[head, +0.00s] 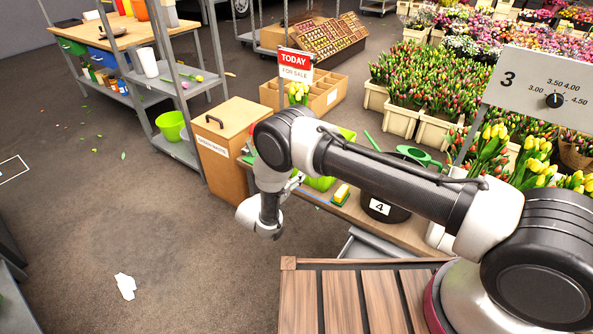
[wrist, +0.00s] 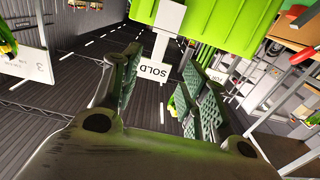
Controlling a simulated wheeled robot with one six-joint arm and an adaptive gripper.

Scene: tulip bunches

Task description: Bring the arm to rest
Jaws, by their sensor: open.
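My arm (head: 390,185) reaches from its base at the lower right across to the left, over the wooden bench, and bends down at its far end. My gripper (wrist: 162,75) shows in the wrist view with its two green-padded fingers apart and nothing held between them. In the head view the wrist hangs at the left end of the arm, and the fingers are mostly hidden. Beyond the fingers in the wrist view are a white SOLD sign (wrist: 154,72) and a bright green container (wrist: 225,22).
A wooden cabinet (head: 225,150) stands just behind the wrist. A black bucket marked 4 (head: 383,208) and a yellow sponge (head: 341,193) are on the bench beyond the arm. A slatted wooden top (head: 345,300) lies in front. The floor at left is open, with a white scrap (head: 125,286).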

